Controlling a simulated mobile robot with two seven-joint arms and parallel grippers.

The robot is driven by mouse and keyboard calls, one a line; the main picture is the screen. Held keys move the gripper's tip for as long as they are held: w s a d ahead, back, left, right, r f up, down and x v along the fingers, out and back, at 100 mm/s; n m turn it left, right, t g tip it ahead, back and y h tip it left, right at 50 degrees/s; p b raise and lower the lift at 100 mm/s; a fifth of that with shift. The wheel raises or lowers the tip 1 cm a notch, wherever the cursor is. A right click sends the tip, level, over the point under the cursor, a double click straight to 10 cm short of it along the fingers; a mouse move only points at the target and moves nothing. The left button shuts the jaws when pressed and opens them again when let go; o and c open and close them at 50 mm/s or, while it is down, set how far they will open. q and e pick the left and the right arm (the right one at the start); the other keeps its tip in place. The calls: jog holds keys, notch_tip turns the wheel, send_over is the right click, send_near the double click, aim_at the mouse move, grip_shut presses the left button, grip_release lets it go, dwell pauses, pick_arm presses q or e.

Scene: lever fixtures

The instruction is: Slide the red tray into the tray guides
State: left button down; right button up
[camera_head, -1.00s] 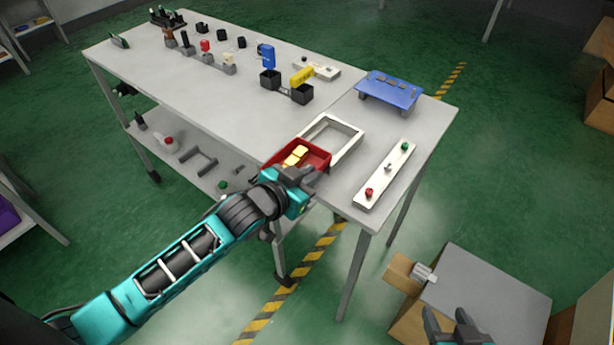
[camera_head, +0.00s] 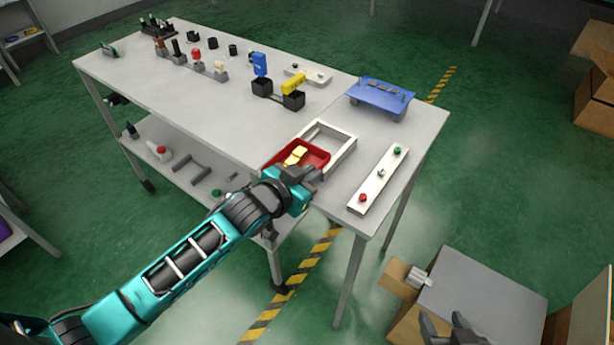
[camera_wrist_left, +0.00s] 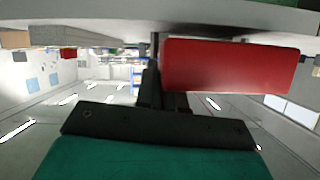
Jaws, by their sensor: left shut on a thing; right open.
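The red tray (camera_head: 318,157) sits at the front edge of the table, with yellow pieces (camera_head: 296,155) in it. Its far part lies at the opening of the white tray guides (camera_head: 345,150), a frame fixed on the tabletop. My left gripper (camera_head: 300,176) is shut on the near side of the red tray. In the left wrist view the red tray (camera_wrist_left: 230,66) shows as a broad red face beside the dark fingers. How deep the tray sits in the guides cannot be told. My right gripper (camera_head: 455,325) is open and empty at the bottom right, away from the table.
A white strip with red and green buttons (camera_head: 378,180) lies right of the guides. A blue raised panel (camera_head: 381,95) stands behind. Blue (camera_head: 260,64) and yellow (camera_head: 293,83) levers stand on black boxes further left. A cardboard box (camera_head: 400,278) is below right.

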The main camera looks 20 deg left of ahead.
pick_arm(q)
jog(key=shift+w+d, duration=0.25)
jog(key=shift+w, duration=0.5)
jog(key=c, duration=1.2)
grip_release()
jog(key=shift+o, duration=0.2)
jog(key=shift+s, duration=0.1)
jog(key=v, duration=1.2)
jog(key=shift+s+r, duration=0.15)
jog(key=shift+s, duration=0.2)
jog(key=shift+a, duration=0.15)
